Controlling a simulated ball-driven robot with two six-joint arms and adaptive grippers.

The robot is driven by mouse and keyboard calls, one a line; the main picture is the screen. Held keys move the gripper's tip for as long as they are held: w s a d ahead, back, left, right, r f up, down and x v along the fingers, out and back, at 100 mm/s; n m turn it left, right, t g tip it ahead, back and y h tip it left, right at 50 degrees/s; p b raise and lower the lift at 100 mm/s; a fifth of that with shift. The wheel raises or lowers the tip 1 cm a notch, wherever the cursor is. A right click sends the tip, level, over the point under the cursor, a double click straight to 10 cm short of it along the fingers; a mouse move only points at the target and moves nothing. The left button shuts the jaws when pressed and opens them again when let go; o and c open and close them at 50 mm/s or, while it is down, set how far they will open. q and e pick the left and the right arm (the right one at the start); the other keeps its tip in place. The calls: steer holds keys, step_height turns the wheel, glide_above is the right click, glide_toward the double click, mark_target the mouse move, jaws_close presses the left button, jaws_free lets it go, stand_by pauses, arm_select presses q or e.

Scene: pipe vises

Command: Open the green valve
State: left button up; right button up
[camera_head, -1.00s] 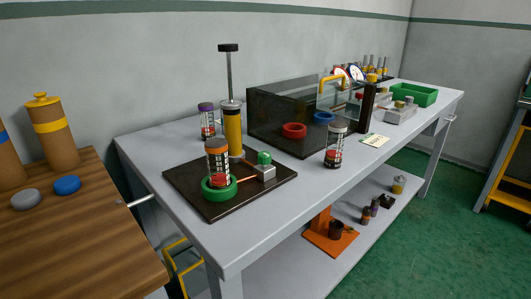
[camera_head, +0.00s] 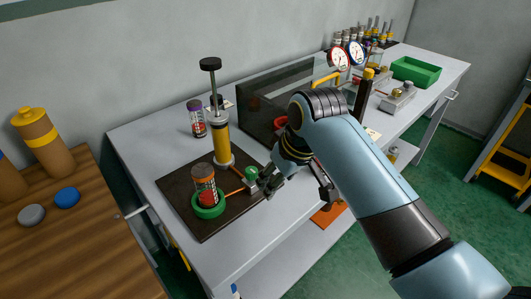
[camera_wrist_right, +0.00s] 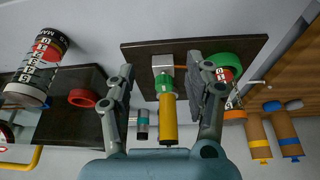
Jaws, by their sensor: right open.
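The green valve (camera_head: 251,172) is a small green knob on a grey metal block (camera_head: 251,184), on a dark base plate (camera_head: 176,193). A copper-coloured pipe links the block toward the green ring (camera_head: 208,208). My right gripper (camera_head: 266,182) is beside the valve, on its right in the head view. In the right wrist view the open gripper (camera_wrist_right: 161,80) has a finger on each side of the green valve (camera_wrist_right: 163,84), with gaps visible; I cannot tell whether it touches. My left gripper is not in view.
A yellow hand pump (camera_head: 222,142) stands upright behind the valve. A canister (camera_head: 205,184) stands in the green ring. Another canister (camera_head: 196,118) is farther back. The bench's front left (camera_head: 225,258) is clear.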

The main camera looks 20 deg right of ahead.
glide_toward(251, 170)
steer(key=r, duration=0.1)
steer(key=shift+n, duration=0.4)
steer(key=x, duration=1)
steer(key=shift+s+d, duration=0.1)
steer(key=shift+d, duration=0.05)
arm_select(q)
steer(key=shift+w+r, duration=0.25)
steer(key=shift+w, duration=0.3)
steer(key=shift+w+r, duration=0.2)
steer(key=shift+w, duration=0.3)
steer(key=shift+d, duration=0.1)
arm_select(e)
jaws_close()
